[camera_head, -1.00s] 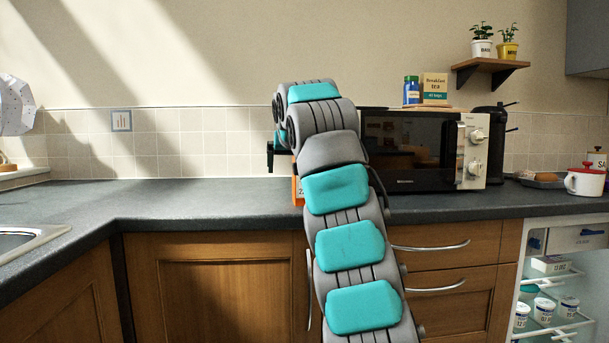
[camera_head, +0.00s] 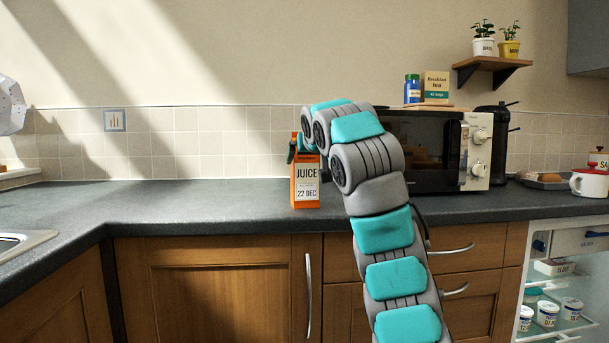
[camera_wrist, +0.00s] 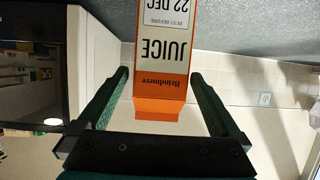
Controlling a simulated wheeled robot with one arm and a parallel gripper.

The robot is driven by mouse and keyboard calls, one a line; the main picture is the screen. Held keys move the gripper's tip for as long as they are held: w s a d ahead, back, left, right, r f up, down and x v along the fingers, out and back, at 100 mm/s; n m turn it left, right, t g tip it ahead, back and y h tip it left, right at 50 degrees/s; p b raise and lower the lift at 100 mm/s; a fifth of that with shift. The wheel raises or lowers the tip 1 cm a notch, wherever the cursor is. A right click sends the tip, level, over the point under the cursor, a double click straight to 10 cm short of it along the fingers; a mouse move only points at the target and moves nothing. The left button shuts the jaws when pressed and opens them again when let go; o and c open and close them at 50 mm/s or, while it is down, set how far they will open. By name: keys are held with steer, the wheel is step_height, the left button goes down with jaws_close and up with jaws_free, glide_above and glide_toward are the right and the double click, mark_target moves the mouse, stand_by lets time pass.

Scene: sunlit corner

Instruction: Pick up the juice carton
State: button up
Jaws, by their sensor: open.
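An orange juice carton (camera_head: 306,178) with a white label reading "JUICE" and "22 DEC" stands upright on the dark countertop, left of the microwave. In the wrist view the carton (camera_wrist: 165,55) appears upside down, its top between the two dark green fingers. My gripper (camera_wrist: 160,80) is open, with a gap visible between each finger and the carton's sides. In the head view my gripper (camera_head: 292,152) is at the carton's upper part, mostly hidden behind my arm and the carton.
A black microwave (camera_head: 425,150) stands right of the carton, close to my arm. A jar (camera_head: 411,90) and a tea box (camera_head: 436,87) sit on top of it. The countertop (camera_head: 200,195) left of the carton is clear, up to the sink (camera_head: 22,240). A tiled wall (camera_head: 200,150) is behind.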

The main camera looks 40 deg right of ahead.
steer(key=x, duration=0.1)
steer(key=p+x, duration=0.1)
steer(key=x, duration=0.1)
steer(key=shift+w+d+r, duration=0.1)
steer(key=shift+w+r, duration=0.05)
steer(key=shift+w, duration=0.25)
steer(key=shift+w+d+f, duration=0.3)
steer(key=shift+w+f, duration=0.05)
steer(key=shift+w, duration=0.15)
steer(key=shift+r, duration=0.1)
jaws_close()
